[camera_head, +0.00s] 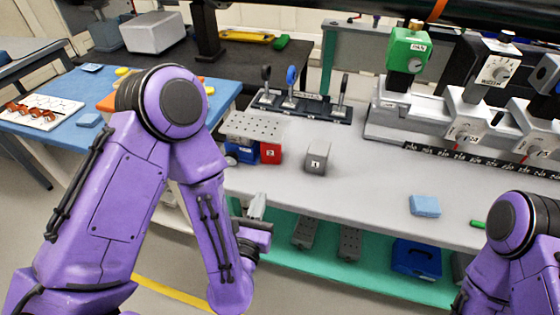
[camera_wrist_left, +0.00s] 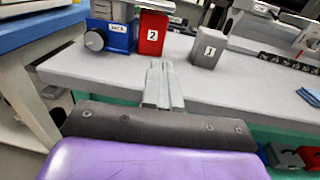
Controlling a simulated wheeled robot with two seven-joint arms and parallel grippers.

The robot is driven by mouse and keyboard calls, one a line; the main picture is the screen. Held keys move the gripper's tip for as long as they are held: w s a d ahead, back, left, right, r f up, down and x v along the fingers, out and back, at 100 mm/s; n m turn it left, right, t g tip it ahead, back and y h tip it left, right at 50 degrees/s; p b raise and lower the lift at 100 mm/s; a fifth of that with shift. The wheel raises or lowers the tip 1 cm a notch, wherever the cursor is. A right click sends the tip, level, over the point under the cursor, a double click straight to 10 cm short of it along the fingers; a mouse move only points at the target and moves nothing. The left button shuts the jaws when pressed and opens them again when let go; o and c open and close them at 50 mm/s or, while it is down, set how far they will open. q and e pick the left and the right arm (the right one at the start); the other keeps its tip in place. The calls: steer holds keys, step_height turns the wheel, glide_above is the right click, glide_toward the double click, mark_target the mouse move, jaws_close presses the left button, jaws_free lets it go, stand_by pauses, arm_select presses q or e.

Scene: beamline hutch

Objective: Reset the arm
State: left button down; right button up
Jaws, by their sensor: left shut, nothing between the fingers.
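My left arm comes in from the left in the head view, bent at the elbow. Its gripper (camera_head: 257,206) hangs just off the front edge of the grey bench (camera_head: 380,185). In the left wrist view the fingers of the left gripper (camera_wrist_left: 163,85) lie together, shut with nothing between them, pointing toward the bench edge. My right arm shows at the lower right of the head view, but its gripper is out of the picture.
A red block marked 2 (camera_head: 271,153), a grey block marked 1 (camera_head: 318,157) and a blue jack (camera_wrist_left: 107,35) stand on the bench near the left gripper. Rail-mounted instruments (camera_head: 465,115) fill the back right.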

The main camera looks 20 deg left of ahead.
arm_select(q)
steer(key=shift+w+f, duration=0.1)
steer(key=s+a+f+m+g+h, duration=0.15)
steer(key=f+m+g, duration=0.25)
steer(key=f+m, duration=0.55)
steer(key=s+f+m+g+h, duration=0.1)
steer(key=s+f+m+g, duration=0.3)
steer(key=m, duration=1.1)
steer(key=s+a+f+m+g+y, duration=0.4)
steer(key=s+a+f+m+g, duration=0.2)
steer(key=s+a+f, duration=0.5)
steer(key=s+a, duration=0.1)
steer(key=s, duration=0.2)
steer(key=shift+f+g, duration=0.4)
